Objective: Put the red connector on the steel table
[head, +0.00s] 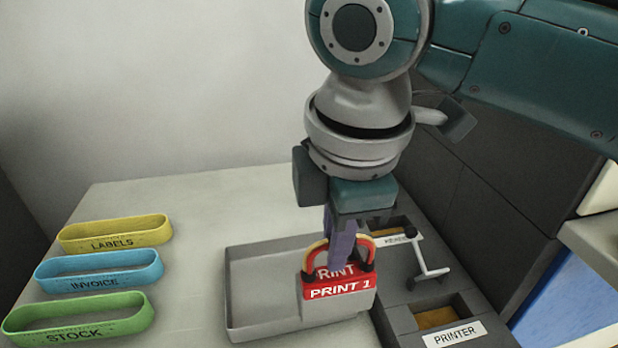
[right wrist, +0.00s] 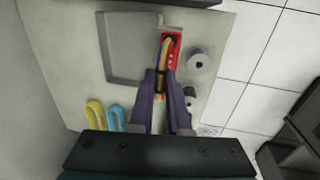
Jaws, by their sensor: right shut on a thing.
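The red connector (head: 337,289) is labelled PRINT 1 and has a grey body and a looped handle of coloured wires. My right gripper (head: 341,255) is shut on that loop from above. The connector is upright and overlaps the right end of the grey tray; I cannot tell whether it touches the tray. In the right wrist view the red connector (right wrist: 171,52) shows just beyond the gripper (right wrist: 162,85), beside the tray's right edge. The pale grey table top (head: 190,230) lies around and left of the tray. My left gripper is not in view.
The shallow grey tray (head: 240,312) lies mid-table. Yellow LABELS (head: 116,233), blue INVOICE (head: 98,269) and green STOCK (head: 77,318) loops lie at left. A dark grey panel with a PRINTER (head: 455,335) socket stands close on the right. Bare table shows between loops and tray.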

